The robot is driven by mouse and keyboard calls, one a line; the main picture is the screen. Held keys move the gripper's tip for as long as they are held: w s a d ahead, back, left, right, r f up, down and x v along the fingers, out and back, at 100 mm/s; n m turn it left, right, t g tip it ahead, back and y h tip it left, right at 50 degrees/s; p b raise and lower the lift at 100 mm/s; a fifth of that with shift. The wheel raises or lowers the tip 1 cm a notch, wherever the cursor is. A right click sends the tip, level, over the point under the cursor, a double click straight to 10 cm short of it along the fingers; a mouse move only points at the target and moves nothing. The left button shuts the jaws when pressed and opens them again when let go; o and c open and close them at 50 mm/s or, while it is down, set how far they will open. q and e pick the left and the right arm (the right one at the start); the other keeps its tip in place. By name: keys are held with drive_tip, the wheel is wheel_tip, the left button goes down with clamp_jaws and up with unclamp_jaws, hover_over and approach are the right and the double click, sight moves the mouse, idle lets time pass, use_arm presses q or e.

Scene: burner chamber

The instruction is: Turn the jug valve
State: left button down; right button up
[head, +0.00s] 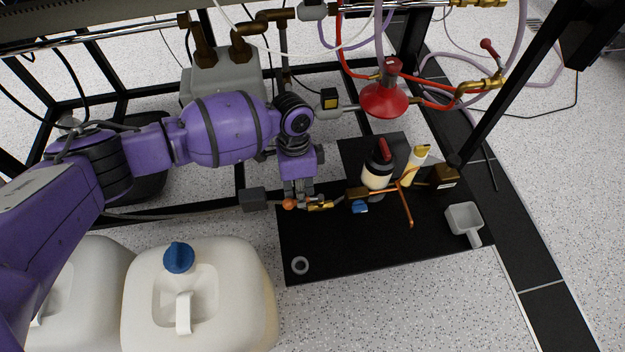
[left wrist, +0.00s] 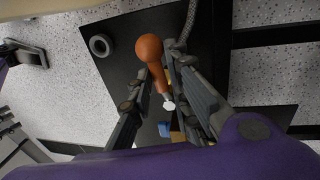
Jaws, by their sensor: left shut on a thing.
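The valve has a handle with an orange ball end (head: 289,204) and a brass body (head: 320,206), low over the black mat (head: 340,258). In the left wrist view the orange ball (left wrist: 149,47) and its stem run between my fingers, ending in a pale metal tip. My left gripper (head: 298,196) reaches down from above and is shut on the handle; in the left wrist view its fingers (left wrist: 160,90) stand on either side of the stem. A white jug (head: 250,290) with a blue cap (head: 179,257) stands in front.
A red funnel-shaped part (head: 384,100) is behind.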

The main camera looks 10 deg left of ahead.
use_arm(q)
drive_tip(key=shift+s+r+n+p, duration=0.15)
drive_tip(key=shift+n+p, duration=0.25)
drive_tip(key=shift+p, duration=0.25)
drive_tip(key=s+d+n+t+p, duration=0.1)
drive_tip(key=d+n+p, duration=0.2)
drive_tip(key=n+p, duration=0.5)
drive_tip(key=s+d+n+t+h+p, duration=0.1)
drive_tip(key=d+n+p, duration=0.2)
drive_tip(key=n+p, duration=0.6)
drive_tip(key=shift+s+t, duration=0.4)
use_arm(e)
wheel_tip(320, 180, up, 18)
drive_tip(key=m+t, duration=0.1)
drive_tip(key=shift+a+r, duration=0.2)
drive_tip(key=shift+a, duration=0.15)
use_arm(q)
drive_tip(key=shift+d, duration=0.35)
use_arm(e)
drive_tip(key=shift+w+r+t, duration=0.2)
drive_tip(key=shift+w+t, duration=0.05)
drive_tip(key=shift+t, duration=0.05)
use_arm(q)
drive_tip(key=c, duration=1.8)
unclamp_jaws()
drive_tip(key=shift+w+d, duration=0.1)
drive_tip(key=shift+o, duration=0.2)
use_arm(e)
drive_tip(key=shift+d, duration=0.1)
